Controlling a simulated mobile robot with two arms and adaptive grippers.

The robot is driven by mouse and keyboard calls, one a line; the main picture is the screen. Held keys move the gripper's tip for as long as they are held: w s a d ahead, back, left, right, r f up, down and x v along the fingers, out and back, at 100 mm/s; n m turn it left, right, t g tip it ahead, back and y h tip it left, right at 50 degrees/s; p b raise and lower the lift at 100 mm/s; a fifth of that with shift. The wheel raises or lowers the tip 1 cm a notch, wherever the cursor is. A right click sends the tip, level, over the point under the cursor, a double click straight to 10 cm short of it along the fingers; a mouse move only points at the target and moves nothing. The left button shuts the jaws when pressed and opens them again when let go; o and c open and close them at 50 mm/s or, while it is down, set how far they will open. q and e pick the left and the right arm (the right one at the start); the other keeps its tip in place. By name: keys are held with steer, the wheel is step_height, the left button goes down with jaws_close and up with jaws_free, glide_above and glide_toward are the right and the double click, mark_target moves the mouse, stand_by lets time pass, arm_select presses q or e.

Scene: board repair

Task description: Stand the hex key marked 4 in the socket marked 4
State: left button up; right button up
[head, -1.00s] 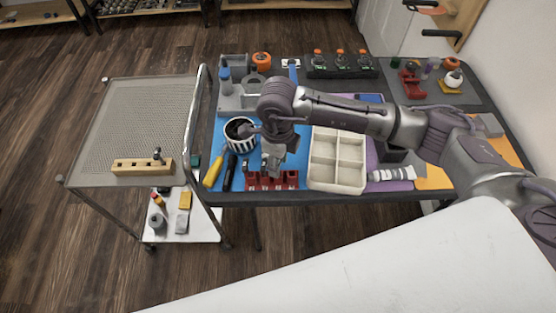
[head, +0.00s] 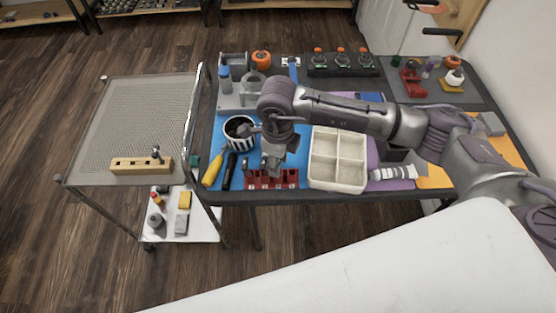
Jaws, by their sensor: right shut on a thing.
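A red block (head: 261,182) with small white marks along its front lies at the front edge of the blue mat. My right gripper (head: 268,168) points down just above and behind it, and its fingers are closed. The thing between the fingers is too small to make out; no number can be read on it. A wooden block (head: 130,166) with a row of dark holes lies on the cart at left, and a dark piece stands at its right end. The markings on both blocks are too small to read. My left gripper is not in view.
The cart top (head: 135,115) is mostly clear.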

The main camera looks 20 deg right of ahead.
steer(key=o, duration=1.2)
steer(key=shift+o, duration=0.9)
steer(key=shift+r+p, duration=1.9)
steer(key=shift+r, duration=1.6)
